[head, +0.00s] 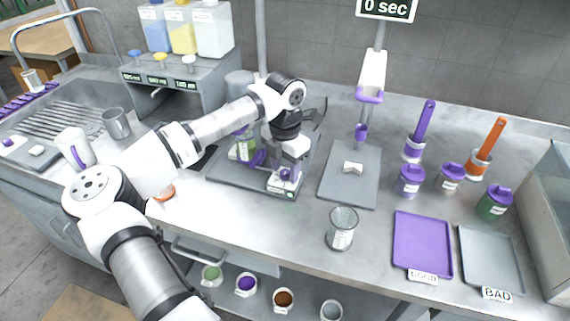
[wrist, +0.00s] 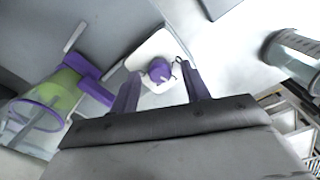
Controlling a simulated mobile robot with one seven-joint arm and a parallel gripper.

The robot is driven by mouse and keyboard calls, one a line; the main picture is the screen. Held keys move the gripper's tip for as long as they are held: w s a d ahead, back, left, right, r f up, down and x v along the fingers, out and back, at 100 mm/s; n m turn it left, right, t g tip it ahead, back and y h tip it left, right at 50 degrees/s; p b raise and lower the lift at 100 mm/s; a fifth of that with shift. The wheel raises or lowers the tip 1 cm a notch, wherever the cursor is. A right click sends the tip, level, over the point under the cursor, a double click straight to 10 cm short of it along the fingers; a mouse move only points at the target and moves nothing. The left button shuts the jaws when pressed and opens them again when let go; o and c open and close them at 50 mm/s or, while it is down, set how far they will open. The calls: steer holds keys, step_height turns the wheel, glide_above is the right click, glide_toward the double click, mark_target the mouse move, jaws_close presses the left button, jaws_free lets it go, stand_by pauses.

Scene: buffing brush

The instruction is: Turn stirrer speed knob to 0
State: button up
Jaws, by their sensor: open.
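The stirrer speed knob (wrist: 160,70) is a small round purple knob on a white plate, seen in the wrist view between and just beyond my fingertips. My gripper (wrist: 161,80) is open, with one purple finger on each side of the knob; I cannot tell whether either touches it.
A glass beaker (head: 341,230) stands right of the stirrer, near the counter's front. A grey board (head: 338,187) with a small white piece lies behind it. Purple (head: 422,247) and grey (head: 490,262) trays lie further right. A sink (head: 65,110) is at the left.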

steer(key=shift+c, duration=0.5)
steer(key=c, duration=0.9)
steer(key=shift+f+n+b, duration=0.15)
steer(key=shift+n+b, duration=0.25)
steer(key=shift+b, duration=0.15)
steer(key=shift+f+n+b, duration=0.1)
steer(key=shift+n+b, duration=0.4)
steer(key=shift+b, duration=0.3)
steer(key=n+b, duration=0.3)
steer(key=shift+b, duration=0.4)
steer(key=n+b, duration=0.3)
steer(key=n, duration=0.1)
steer(key=shift+r+n+b, duration=0.25)
steer(key=shift+n+b, duration=0.8)
steer(key=shift+n, duration=0.55)
